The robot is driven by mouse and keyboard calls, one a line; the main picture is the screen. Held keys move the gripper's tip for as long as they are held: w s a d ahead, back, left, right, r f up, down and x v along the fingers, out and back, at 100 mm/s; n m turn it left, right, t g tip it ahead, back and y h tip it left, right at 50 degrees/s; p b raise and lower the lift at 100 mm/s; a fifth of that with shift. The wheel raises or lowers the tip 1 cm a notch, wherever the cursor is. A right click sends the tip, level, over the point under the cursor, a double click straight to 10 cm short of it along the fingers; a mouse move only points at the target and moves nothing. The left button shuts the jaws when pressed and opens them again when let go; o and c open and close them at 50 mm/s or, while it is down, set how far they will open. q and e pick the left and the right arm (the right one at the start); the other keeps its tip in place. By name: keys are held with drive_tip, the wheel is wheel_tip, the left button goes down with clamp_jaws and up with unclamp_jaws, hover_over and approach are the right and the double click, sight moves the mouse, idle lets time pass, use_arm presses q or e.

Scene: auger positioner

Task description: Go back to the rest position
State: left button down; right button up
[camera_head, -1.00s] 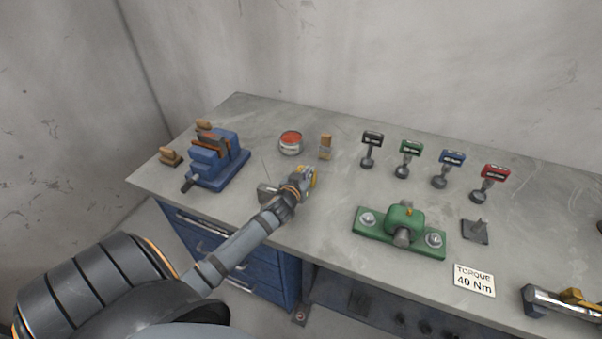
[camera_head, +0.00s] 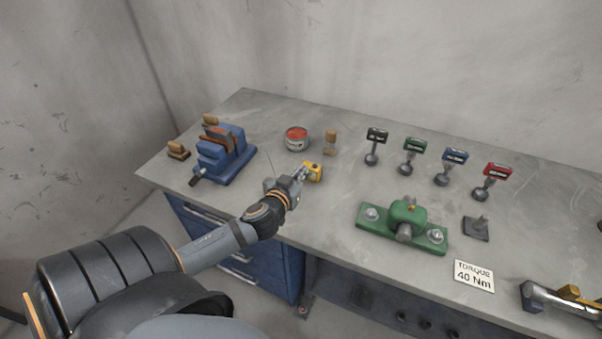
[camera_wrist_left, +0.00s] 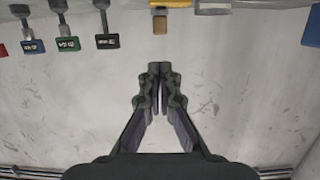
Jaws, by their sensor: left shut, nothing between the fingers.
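My left gripper (camera_head: 300,174) is over the workbench (camera_head: 330,210), beside a small yellow block-like object (camera_head: 315,174). In the head view I cannot tell whether they touch. In the left wrist view the fingers of my left gripper (camera_wrist_left: 160,72) are closed together with nothing between them, and the pale wall lies behind them. The yellow object (camera_wrist_left: 170,3) shows at the top edge there, apart from the fingertips. My right gripper is in neither view.
A blue vise (camera_head: 222,155), a red-topped tin (camera_head: 297,138) and a small brush-like object (camera_head: 330,142) stand behind the gripper. Several coloured-tag stands, including a black one (camera_head: 376,136), line the back. A green fixture (camera_head: 404,218) and a torque sign (camera_head: 474,275) are to the right.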

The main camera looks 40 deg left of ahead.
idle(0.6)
use_arm(q)
drive_tip(key=s+f+g, duration=0.2)
drive_tip(key=s+d+f+g, duration=0.1)
drive_tip(key=s+f+g, duration=0.1)
drive_tip(key=s+f, duration=0.1)
drive_tip(key=s+d+f+g+y, duration=0.1)
drive_tip(key=s+f, duration=0.1)
drive_tip(key=s, duration=0.1)
drive_tip(key=shift+s+f+g, duration=0.1)
drive_tip(key=shift+f+g, duration=0.05)
drive_tip(key=shift+g, duration=0.25)
drive_tip(key=s+d+f+m+g+h, duration=0.3)
drive_tip(key=s+d+f+g, duration=0.15)
drive_tip(key=s+d, duration=0.45)
drive_tip(key=s+a+f+g, duration=0.1)
drive_tip(key=s+a+f, duration=0.1)
drive_tip(key=f, duration=1)
drive_tip(key=s+a+f+g, duration=0.1)
drive_tip(key=f, duration=1.2)
drive_tip(key=s+a+f+g, duration=0.1)
drive_tip(key=s+f, duration=1.6)
drive_tip(key=s, duration=0.2)
drive_tip(key=shift+s+a+h, duration=0.25)
drive_tip(key=shift+s+h, duration=0.05)
